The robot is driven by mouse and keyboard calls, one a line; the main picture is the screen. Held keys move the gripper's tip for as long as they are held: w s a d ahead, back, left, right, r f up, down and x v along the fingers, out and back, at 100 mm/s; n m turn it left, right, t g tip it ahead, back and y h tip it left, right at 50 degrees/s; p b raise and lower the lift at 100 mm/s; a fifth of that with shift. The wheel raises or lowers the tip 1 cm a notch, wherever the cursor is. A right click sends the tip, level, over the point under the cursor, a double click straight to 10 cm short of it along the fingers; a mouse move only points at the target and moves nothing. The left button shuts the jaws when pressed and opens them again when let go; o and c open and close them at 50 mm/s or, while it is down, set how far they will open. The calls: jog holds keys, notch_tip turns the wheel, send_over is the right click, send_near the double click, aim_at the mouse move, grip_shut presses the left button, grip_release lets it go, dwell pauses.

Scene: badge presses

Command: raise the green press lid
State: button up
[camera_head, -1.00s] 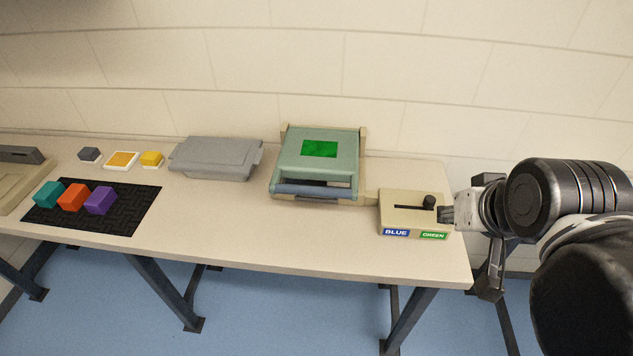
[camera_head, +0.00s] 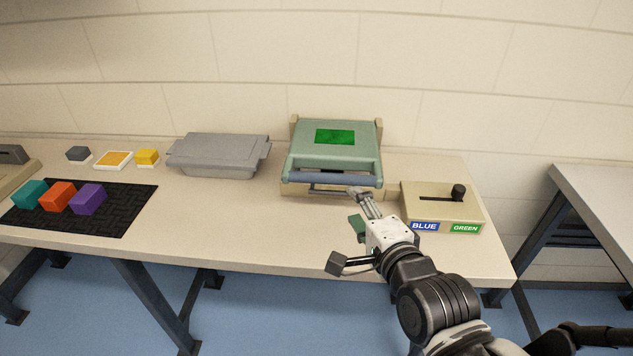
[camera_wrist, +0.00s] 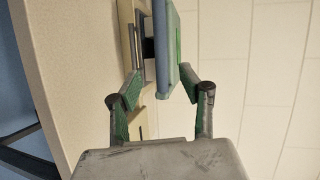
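The green press (camera_head: 345,152) stands at the back of the table, with a bright green square on its lid. The lid is down, with a dark gap under the blue-grey bar (camera_head: 335,180) along its front. My gripper (camera_head: 357,206) is just in front of the press's right front corner. In the wrist view my gripper (camera_wrist: 160,74) has its fingers apart and nothing held. The lid's front edge (camera_wrist: 168,45) lies ahead, between the fingertip lines, close to the right fingertip. I cannot tell whether they touch.
A beige switch box (camera_head: 440,207) marked BLUE and GREEN stands right of the press, its black knob (camera_head: 458,192) at the GREEN end. Several coloured blocks lie on or behind the black mat (camera_head: 120,218).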

aim_at(330, 181)
jog(key=shift+m, duration=0.5)
jog(key=b+x, duration=0.1)
jog(key=x, duration=0.3)
jog(key=b+x, duration=0.1)
jog(key=x, duration=0.4)
jog(key=a+b+x, duration=0.1)
jog(key=x, duration=0.3)
jog(key=shift+w+a, duration=0.1)
jog(key=shift+w, duration=0.15)
grip_shut()
